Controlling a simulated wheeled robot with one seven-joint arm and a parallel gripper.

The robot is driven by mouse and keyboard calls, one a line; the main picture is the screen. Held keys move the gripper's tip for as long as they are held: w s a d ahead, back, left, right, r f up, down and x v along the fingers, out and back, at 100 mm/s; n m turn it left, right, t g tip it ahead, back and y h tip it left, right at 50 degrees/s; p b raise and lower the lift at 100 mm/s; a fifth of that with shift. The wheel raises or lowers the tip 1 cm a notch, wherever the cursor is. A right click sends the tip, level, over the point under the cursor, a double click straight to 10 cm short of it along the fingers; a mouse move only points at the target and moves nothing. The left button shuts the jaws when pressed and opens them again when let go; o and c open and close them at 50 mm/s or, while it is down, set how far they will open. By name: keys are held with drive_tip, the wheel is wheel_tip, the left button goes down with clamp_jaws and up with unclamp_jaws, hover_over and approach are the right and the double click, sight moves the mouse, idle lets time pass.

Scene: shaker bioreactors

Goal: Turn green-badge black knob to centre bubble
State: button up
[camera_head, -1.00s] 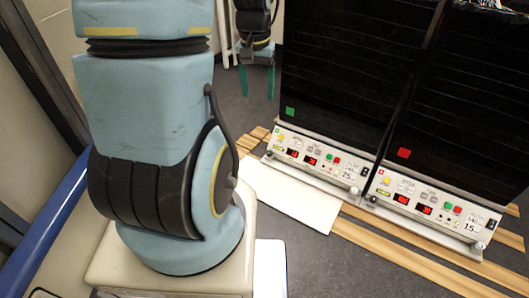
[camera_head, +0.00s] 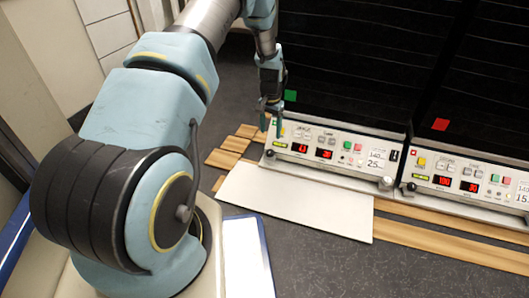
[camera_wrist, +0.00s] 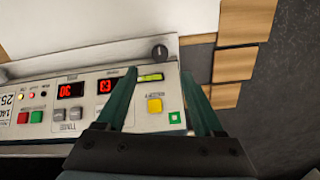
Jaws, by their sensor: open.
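The green-badge unit (camera_head: 335,150) has a white front panel, a green square on its black housing (camera_head: 290,96) and a small green badge on the panel in the wrist view (camera_wrist: 174,117). The black knob (camera_wrist: 160,52) sits at the panel's lower edge, upside down in the wrist view. The yellow-green bubble level (camera_wrist: 151,77) is close to it; its bubble is too small to read. My gripper (camera_head: 268,118) is open and empty at the panel's left end. In the wrist view its green fingers (camera_wrist: 159,76) flank the level, with the knob just beyond the tips.
A red-badge unit (camera_head: 470,185) stands to the right. A white board (camera_head: 300,205) lies in front of the green-badge unit, with wooden strips (camera_head: 430,250) and wooden blocks (camera_head: 232,146) around it. A yellow button (camera_wrist: 154,105) is between my fingers. Grey floor is open at the left.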

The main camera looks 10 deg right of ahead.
sight(270, 151)
wheel_tip(270, 151, down, 10)
drive_tip(key=b, duration=0.4)
drive_tip(key=shift+f+b, duration=0.1)
drive_tip(key=shift+b, duration=0.2)
clamp_jaws()
